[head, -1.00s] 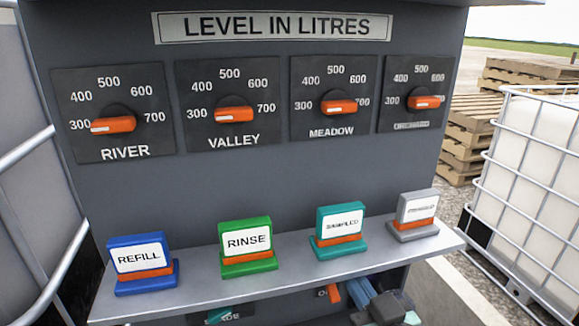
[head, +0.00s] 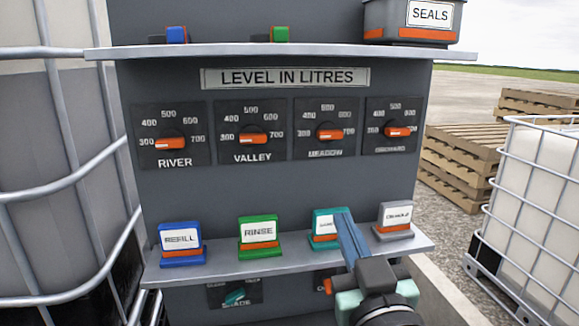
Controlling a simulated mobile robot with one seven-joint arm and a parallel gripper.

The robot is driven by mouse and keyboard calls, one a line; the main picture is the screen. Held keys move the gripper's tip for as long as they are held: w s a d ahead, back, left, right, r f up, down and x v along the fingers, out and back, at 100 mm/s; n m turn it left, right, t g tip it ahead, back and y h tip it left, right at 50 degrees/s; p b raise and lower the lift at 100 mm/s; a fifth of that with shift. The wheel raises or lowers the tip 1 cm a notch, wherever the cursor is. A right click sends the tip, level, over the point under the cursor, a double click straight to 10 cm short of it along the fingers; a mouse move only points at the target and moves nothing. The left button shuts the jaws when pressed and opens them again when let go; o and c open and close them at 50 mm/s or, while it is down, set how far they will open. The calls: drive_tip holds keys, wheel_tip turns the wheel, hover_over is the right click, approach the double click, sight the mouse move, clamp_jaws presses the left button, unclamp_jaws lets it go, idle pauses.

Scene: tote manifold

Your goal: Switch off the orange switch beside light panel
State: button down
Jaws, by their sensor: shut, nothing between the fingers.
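My gripper (head: 344,216) is in the lower right of the head view, its blue fingers shut together and empty. The fingers point up and away, overlapping the right part of the teal sign on the lower shelf; I cannot tell whether they touch it. Below the shelf, a small orange switch (head: 327,286) on a dark panel shows just left of my gripper's body. That panel's label is mostly hidden, so I cannot read whether it says light. To the left is another dark panel (head: 216,296) with a teal switch (head: 236,297) and a label that seems to read SHADE.
The lower shelf (head: 220,259) carries the blue REFILL (head: 180,240), green RINSE (head: 258,232), teal (head: 323,227) and grey (head: 394,216) signs. Above are several orange-handled dials under LEVEL IN LITRES (head: 285,78). Caged white tanks flank both sides; pallets (head: 458,160) stand behind.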

drive_tip(key=s+a+r+m+t+p, duration=0.1)
drive_tip(key=s+a+r+t, duration=0.1)
drive_tip(key=s+r, duration=0.3)
drive_tip(key=s+a+r+t+h+p, duration=0.1)
drive_tip(key=s+a+r+t, duration=0.2)
drive_tip(key=r, duration=1.1)
drive_tip(key=s+a+r+m+t+h+p, duration=0.1)
drive_tip(key=s+a+r+t+p, duration=0.1)
drive_tip(key=s+r, duration=0.4)
wheel_tip(320, 180, up, 4)
drive_tip(key=shift+s+a+f+m+t, duration=0.25)
drive_tip(key=shift+s+m+t, duration=0.05)
